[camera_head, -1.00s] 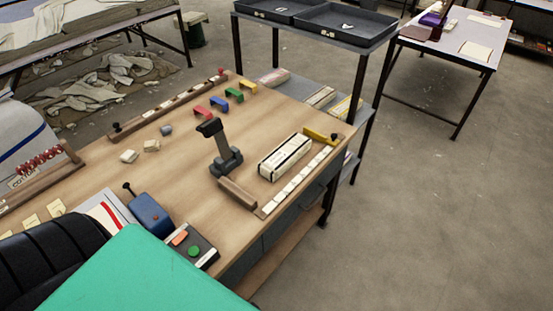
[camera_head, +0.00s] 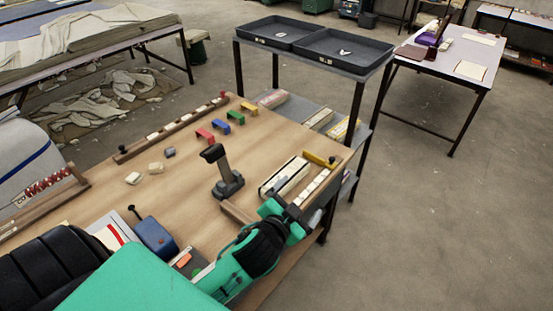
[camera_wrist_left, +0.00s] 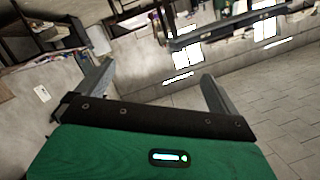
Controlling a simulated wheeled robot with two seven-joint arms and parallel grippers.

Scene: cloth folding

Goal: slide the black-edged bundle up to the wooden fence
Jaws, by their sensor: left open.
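The black-edged bundle (camera_head: 285,176) is a long cream block with dark edges, lying on the wooden worktable near its right edge. A short wooden fence (camera_head: 237,212) lies to its lower left, with a gap between them; its right end is close to my arm. My left gripper (camera_head: 318,201) is over the table's right edge, just below the bundle in the head view, and the green arm hides part of the table there. In the left wrist view its two fingers (camera_wrist_left: 155,88) stand apart with nothing between them. My right gripper is not in view.
A dark upright tool (camera_head: 224,175) stands left of the bundle. A yellow stop (camera_head: 319,160) is beyond it, by a pale marked strip (camera_head: 317,182). Small coloured brackets (camera_head: 221,126) and a long rail (camera_head: 170,130) lie farther back. A blue box (camera_head: 156,238) stands at the front left.

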